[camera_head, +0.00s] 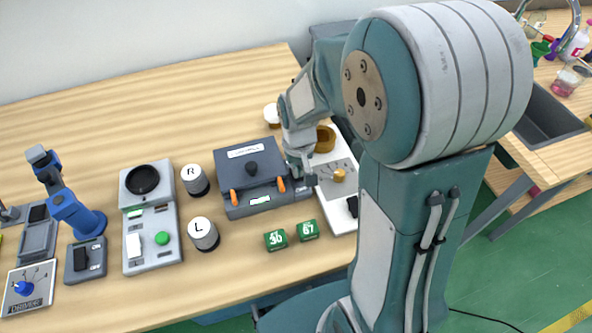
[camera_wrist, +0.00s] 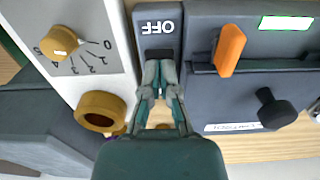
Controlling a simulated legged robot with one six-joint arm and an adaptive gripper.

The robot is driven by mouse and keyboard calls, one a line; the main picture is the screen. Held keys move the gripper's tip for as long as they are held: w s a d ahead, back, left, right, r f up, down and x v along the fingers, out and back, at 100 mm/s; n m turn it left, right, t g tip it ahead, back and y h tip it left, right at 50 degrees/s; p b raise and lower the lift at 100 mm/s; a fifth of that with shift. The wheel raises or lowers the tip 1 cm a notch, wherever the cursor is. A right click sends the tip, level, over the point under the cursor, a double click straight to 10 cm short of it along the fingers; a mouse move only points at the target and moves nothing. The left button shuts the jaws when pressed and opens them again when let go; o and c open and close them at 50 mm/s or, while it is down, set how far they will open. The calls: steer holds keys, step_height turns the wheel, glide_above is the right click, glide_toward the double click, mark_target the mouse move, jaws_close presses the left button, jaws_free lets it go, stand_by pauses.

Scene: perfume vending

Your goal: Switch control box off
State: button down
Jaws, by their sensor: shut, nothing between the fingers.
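A small dark grey box with white "OFF" lettering shows in the wrist view (camera_wrist: 157,27). The lettering is upside down there, and a dark switch part (camera_wrist: 157,54) shows just below it. My gripper (camera_wrist: 160,68) is shut and empty, its fingertips over or against this switch part; I cannot tell if they touch. In the head view my gripper (camera_head: 306,178) points down between the large dark case (camera_head: 235,166) with orange latches and the white dial panel (camera_head: 345,218). There it hides most of the switch.
The case's orange latch (camera_wrist: 230,48) and black knob (camera_wrist: 275,108) stand close beside my gripper. The white panel carries a gold dial (camera_wrist: 60,41) and a gold ring (camera_wrist: 100,112). Green number blocks (camera_head: 308,230) and R (camera_head: 194,180) and L (camera_head: 204,234) cylinders stand nearby.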

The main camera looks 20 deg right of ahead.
steer(key=shift+f, duration=0.45)
steer(key=shift+r, duration=3.55)
steer(key=shift+s+r, duration=0.15)
steer(key=shift+r, duration=0.1)
steer(key=s+r+t, duration=0.5)
steer(key=s+r, duration=0.7)
steer(key=s, duration=0.2)
steer(key=shift+r+t, duration=0.15)
steer(key=shift+t, duration=0.15)
